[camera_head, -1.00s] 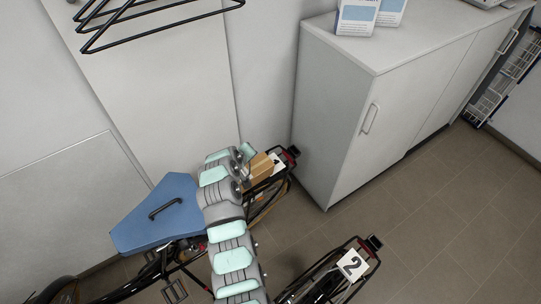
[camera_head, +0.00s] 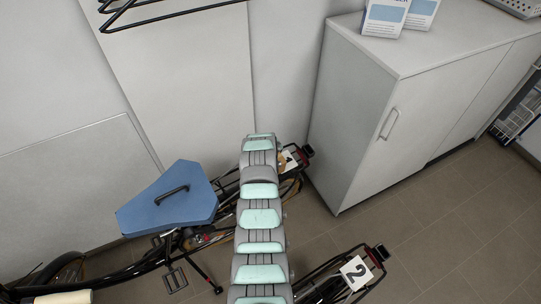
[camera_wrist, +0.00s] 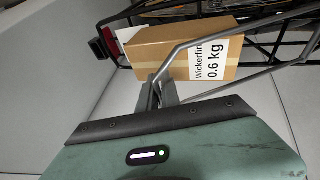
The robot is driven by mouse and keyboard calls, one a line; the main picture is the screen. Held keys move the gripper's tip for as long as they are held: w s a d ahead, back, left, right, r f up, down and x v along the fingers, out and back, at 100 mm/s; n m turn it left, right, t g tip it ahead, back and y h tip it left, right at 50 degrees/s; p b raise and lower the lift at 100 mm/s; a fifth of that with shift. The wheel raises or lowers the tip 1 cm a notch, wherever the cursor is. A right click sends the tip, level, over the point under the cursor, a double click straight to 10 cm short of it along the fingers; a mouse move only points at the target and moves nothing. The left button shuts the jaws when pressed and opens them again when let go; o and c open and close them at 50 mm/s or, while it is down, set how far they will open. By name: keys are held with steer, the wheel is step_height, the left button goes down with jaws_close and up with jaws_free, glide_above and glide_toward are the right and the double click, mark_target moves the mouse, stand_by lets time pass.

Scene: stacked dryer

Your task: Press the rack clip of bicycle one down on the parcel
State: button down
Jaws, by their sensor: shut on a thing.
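The parcel (camera_wrist: 185,55) is a brown cardboard box with a white "0.6 kg" label, lying on the black rear rack (camera_wrist: 262,30) of bicycle one in the wrist view. The rack clip (camera_wrist: 188,43) is a grey metal wire loop that crosses in front of the parcel. My gripper (camera_wrist: 162,92) is shut on the near end of the clip, close to the parcel's lower edge. I cannot tell whether the clip touches the parcel. In the head view my arm hides the gripper, the clip and most of the parcel.
Bicycle two, with number plate 2 (camera_head: 356,272), stands at the lower right. A white cabinet (camera_head: 360,130) stands right of the rack. A black wire frame (camera_head: 175,14) hangs above.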

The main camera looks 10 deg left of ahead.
steer(key=c, duration=1.6)
jaws_free()
steer(key=shift+o, duration=0.2)
steer(key=shift+r, duration=0.1)
steer(key=b+v, duration=0.2)
steer(key=v, duration=0.8)
steer(key=shift+s+r, duration=0.2)
